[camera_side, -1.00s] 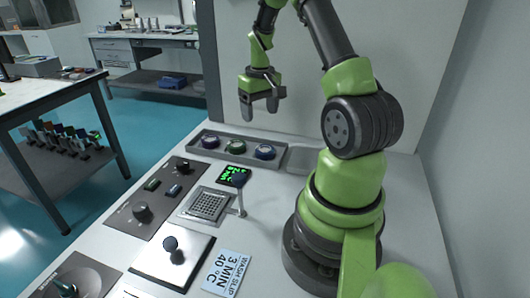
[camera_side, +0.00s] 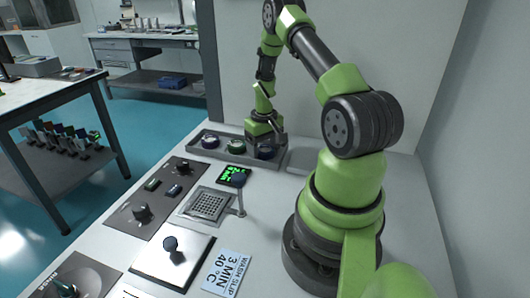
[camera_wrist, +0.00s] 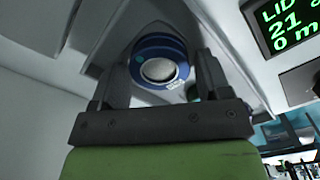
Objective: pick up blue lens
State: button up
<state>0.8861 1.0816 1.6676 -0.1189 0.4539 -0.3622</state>
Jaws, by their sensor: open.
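The blue lens (camera_wrist: 159,44) is a round blue ring with a pale centre, lying in the grey tray (camera_side: 222,159). In the side view it sits at the tray's right end (camera_side: 266,154), partly hidden by my gripper. My gripper (camera_side: 265,145) is low over that end, pointing down. In the wrist view its two fingers stand apart, one on each side of the blue lens. I cannot tell whether either finger touches it. A green lens (camera_side: 235,146) and a purple lens (camera_side: 210,142) lie in the tray to the left.
A small black display with green text (camera_side: 234,177) stands in front of the tray; it also shows in the wrist view (camera_wrist: 290,25). A perforated metal plate (camera_side: 208,204) and a panel with knobs (camera_side: 148,199) lie nearer. The wall (camera_side: 320,120) rises behind the tray.

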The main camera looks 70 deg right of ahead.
jog(key=shift+c, duration=0.2)
jog(key=c, duration=0.7)
